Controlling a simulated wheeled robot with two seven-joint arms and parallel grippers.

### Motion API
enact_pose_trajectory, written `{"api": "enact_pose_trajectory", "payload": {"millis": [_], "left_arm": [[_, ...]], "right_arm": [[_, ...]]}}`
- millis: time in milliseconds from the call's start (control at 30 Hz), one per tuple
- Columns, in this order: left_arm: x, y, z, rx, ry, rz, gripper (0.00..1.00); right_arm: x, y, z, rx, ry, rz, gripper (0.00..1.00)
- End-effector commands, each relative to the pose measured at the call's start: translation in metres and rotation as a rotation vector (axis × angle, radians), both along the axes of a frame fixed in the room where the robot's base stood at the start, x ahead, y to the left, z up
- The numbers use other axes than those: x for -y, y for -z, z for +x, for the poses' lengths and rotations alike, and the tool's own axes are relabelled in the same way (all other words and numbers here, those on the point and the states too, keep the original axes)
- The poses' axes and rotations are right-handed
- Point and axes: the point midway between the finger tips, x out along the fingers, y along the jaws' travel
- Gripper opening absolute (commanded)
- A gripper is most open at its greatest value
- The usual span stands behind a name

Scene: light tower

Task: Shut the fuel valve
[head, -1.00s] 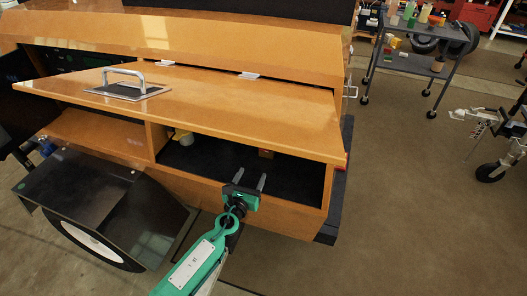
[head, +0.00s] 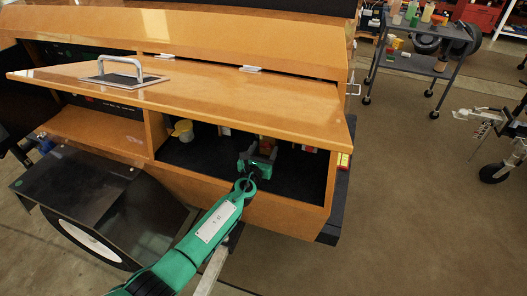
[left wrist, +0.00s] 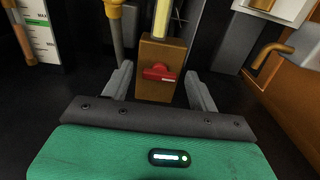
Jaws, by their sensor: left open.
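The fuel valve shows in the left wrist view as a small red handle (left wrist: 159,73) on the front of a brown block (left wrist: 155,92), with a pale yellow tube (left wrist: 161,18) rising above it. My left gripper (left wrist: 160,84) is open, with one grey finger on each side of the block. I cannot tell whether either finger touches it. In the head view my left gripper (head: 266,149) reaches into the right-hand compartment (head: 205,160) under the raised wooden lid (head: 200,95). It largely hides the valve there. My right gripper is not in view.
A marked container (left wrist: 38,30) is at far left.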

Motion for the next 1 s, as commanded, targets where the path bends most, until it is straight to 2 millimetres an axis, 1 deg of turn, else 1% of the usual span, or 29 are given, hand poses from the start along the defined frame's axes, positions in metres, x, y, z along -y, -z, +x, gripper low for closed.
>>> {"api": "enact_pose_trajectory", "payload": {"millis": [100,333,567,733,1000], "left_arm": [[0.0,0.0,0.0,0.0,0.0,0.0,0.6],[0.0,0.0,0.0,0.0,0.0,0.0,0.15],[0.0,0.001,0.0,-0.006,0.0,-0.016,0.15],[-0.001,0.002,0.0,-0.025,0.0,-0.075,0.15],[-0.001,0.003,0.0,-0.084,0.0,-0.255,0.15]], "right_arm": [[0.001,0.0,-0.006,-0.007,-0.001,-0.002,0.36],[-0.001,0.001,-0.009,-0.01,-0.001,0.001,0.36],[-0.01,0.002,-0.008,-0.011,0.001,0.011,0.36],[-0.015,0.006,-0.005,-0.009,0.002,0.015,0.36],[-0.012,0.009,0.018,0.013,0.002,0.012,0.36]]}}
